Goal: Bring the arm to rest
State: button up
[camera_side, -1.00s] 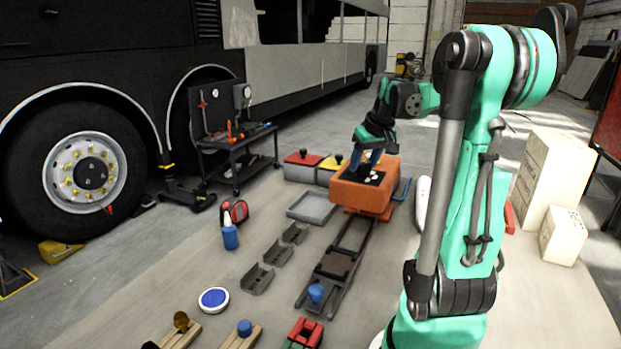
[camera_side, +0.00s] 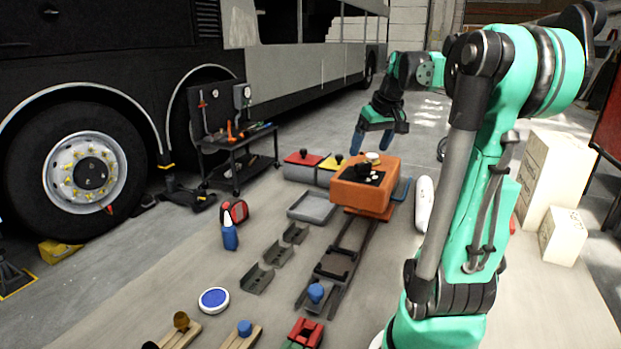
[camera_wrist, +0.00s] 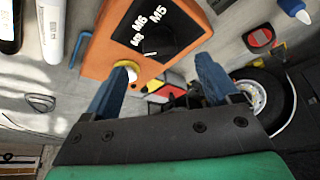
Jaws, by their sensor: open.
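My gripper (camera_side: 380,138) is open and empty, with blue fingers pointing down, above and a little behind the orange block (camera_side: 364,192) in the side view. Clear space shows between the fingers and the block. The block has a black top with a dark knob and a small white-and-yellow round piece on it. In the wrist view my two blue fingers (camera_wrist: 160,85) are spread wide. The orange block (camera_wrist: 105,45) lies beyond them, with its black top marked M5, M6 and M8. The white-and-yellow round piece (camera_wrist: 128,68) shows beside the left fingertip.
A dark rail track (camera_side: 345,255) runs forward from the block. A grey tray (camera_side: 312,208), red and yellow bins (camera_side: 303,158), a blue bottle (camera_side: 230,236) and small grey holders stand left of it. A tool cart (camera_side: 235,150) and bus stand behind. White boxes (camera_side: 550,180) stand right.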

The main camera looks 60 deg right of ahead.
jog(key=shift+s+a+r, duration=0.15)
jog(key=shift+r, duration=0.35)
jog(key=w+a+f+n+t, duration=0.1)
jog(key=w+a+f+n, duration=0.1)
jog(key=w+a, duration=0.4)
jog(key=w+a+f+n+t, duration=0.1)
jog(key=w+a+n, duration=0.15)
jog(key=a, duration=0.55)
jog(key=w+a+f+n+t+y, duration=0.1)
jog(key=a+f+n+y, duration=0.1)
jog(key=a, duration=1.3)
notch_tip(320, 180, down, 3)
jog(key=shift+a+r+n+t+y, duration=0.15)
jog(key=shift+a+n+t+y, duration=0.25)
jog(key=shift+n, duration=0.35)
